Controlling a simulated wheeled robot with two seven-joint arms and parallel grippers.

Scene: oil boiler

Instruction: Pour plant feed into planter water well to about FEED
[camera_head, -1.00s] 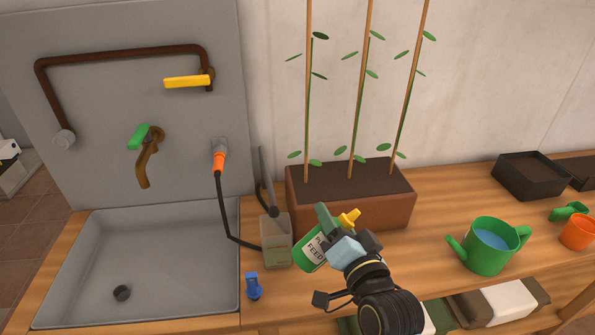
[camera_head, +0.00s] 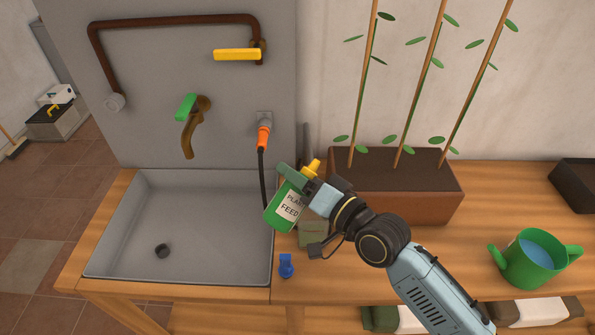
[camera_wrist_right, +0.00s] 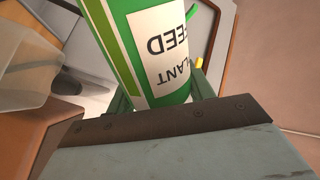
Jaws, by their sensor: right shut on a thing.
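The green plant feed bottle (camera_head: 286,208) has a white label and a yellow cap, and it tilts in my right gripper (camera_head: 302,185). The right gripper is shut on the bottle and holds it by the sink's right edge, in front of the water well. The bottle fills the middle of the right wrist view (camera_wrist_right: 150,45). The planter (camera_head: 430,198) is a brown box of soil with three canes, right of the gripper. Its pale, translucent water well (camera_head: 313,232) stands at its left end, mostly hidden behind the gripper and bottle. My left gripper is not in view.
A grey sink (camera_head: 130,235) lies to the left below taps on a grey panel. A blue clip-like item (camera_head: 286,265) lies on the wooden bench. A green watering can (camera_head: 535,260) holding water stands at the right.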

